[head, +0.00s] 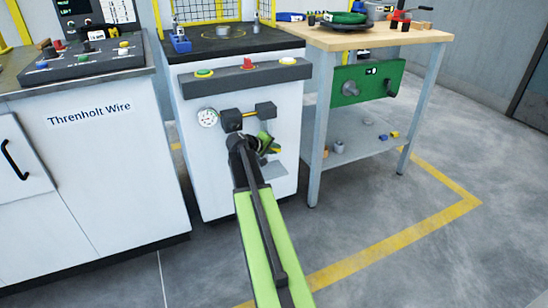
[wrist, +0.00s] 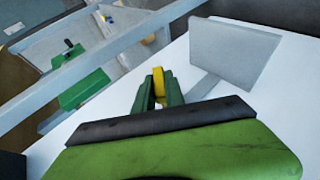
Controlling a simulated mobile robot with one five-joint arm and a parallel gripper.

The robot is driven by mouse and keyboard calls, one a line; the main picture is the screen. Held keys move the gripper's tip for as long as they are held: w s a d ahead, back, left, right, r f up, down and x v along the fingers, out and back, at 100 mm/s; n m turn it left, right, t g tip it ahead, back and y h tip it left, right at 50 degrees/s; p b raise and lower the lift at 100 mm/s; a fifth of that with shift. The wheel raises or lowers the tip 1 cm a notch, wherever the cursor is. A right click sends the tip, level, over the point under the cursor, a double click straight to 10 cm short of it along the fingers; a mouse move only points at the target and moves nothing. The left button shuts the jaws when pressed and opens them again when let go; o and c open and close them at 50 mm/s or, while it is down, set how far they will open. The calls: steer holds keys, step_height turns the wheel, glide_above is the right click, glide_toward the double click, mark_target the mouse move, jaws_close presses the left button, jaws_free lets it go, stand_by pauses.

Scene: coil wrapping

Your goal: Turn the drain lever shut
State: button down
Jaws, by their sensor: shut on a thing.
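The drain lever (wrist: 158,80) shows as a yellow piece in the wrist view, upright between the two green fingers of my gripper (wrist: 158,97). The fingers are shut on it, one on each side. In the head view my gripper (head: 268,147) is at the front of the white machine cabinet (head: 212,170), below and right of the round gauge (head: 208,117). A small bit of yellow shows at the fingers there. Most of the lever and the drain behind it are hidden by my gripper and arm.
A grey plate (wrist: 235,55) juts from the white cabinet close to the fingers. The workbench (head: 365,40), with a grey leg (head: 318,130) and a green panel (head: 365,83), stands to the right. A control console (head: 85,65) is at the left. Floor at the right is clear.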

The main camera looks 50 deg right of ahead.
steer(key=h+b, duration=0.1)
steer(key=b, duration=0.1)
steer(key=h+b, duration=0.1)
steer(key=b, duration=0.1)
steer(key=shift+s+d+f+n+g+h, duration=0.1)
steer(key=shift+f+n+g+h, duration=0.1)
steer(key=shift+n+g+h, duration=0.15)
steer(key=shift+r+n+h+b, duration=0.3)
steer(key=shift+h+b, duration=0.25)
steer(key=shift+b, duration=0.3)
steer(key=shift+s+d+r, duration=0.1)
steer(key=shift+r, duration=0.05)
steer(key=c, duration=1.4)
jaws_free()
steer(key=p+v, duration=0.3)
steer(key=v, duration=1.4)
steer(key=shift+a+p, duration=0.25)
steer(key=shift+p, duration=0.15)
